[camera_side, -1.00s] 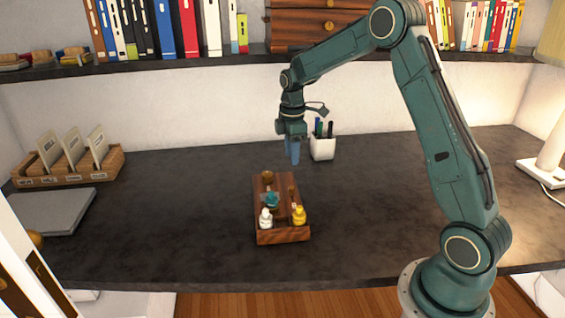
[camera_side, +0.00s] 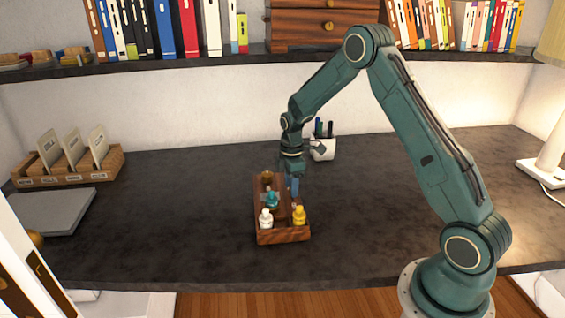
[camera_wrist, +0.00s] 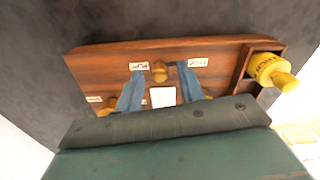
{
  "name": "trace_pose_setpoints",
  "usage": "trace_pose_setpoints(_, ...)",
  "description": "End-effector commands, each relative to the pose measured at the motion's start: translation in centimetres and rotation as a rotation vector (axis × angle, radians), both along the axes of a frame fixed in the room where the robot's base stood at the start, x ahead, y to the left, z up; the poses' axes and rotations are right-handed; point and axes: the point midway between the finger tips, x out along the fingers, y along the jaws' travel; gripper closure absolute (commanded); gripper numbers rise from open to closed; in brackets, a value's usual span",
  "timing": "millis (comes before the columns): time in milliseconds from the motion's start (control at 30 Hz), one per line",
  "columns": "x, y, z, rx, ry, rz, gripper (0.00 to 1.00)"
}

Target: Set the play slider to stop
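A brown wooden box (camera_side: 283,236) stands on the dark desk. In the wrist view the box (camera_wrist: 105,65) has a round golden knob (camera_wrist: 160,71) near its far edge, between a left label (camera_wrist: 139,66) and a right label (camera_wrist: 197,62). The label text is too small and turned to read. I cannot tell for sure which knob is the play slider. My gripper (camera_side: 294,187) is down at the box's right rear side. Its blue fingers (camera_wrist: 161,78) are open, one on each side of the golden knob, with gaps showing. Another knob (camera_wrist: 108,104) is partly hidden by the left finger.
White (camera_side: 265,219), yellow (camera_side: 299,216) and teal (camera_side: 271,200) bottle-like pieces stand at the box. A white pen cup (camera_side: 323,149) is behind my gripper. A card rack (camera_side: 68,175) and grey slab (camera_side: 55,212) lie left. The desk between is clear.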

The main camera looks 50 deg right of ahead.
Motion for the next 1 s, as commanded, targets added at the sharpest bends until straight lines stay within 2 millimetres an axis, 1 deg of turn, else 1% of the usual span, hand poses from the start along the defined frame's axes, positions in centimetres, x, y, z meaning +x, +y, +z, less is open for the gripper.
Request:
trace_pose_setpoints(200,0.0,0.0,0.0,0.000,0.000,0.000,0.61)
trace_pose_setpoints(267,0.0,0.0,0.0,0.000,0.000,0.000,0.73)
trace_pose_setpoints(300,0.0,0.0,0.0,0.000,0.000,0.000,0.81)
trace_pose_setpoints(367,0.0,0.0,0.0,0.000,0.000,0.000,0.93)
trace_pose_setpoints(400,0.0,0.0,0.0,0.000,0.000,0.000,1.00)
trace_pose_setpoints(667,-0.1,0.2,0.0,0.000,0.000,0.000,1.00)
trace_pose_setpoints(1000,-1.8,2.0,0.1,0.001,-0.002,0.000,1.00)
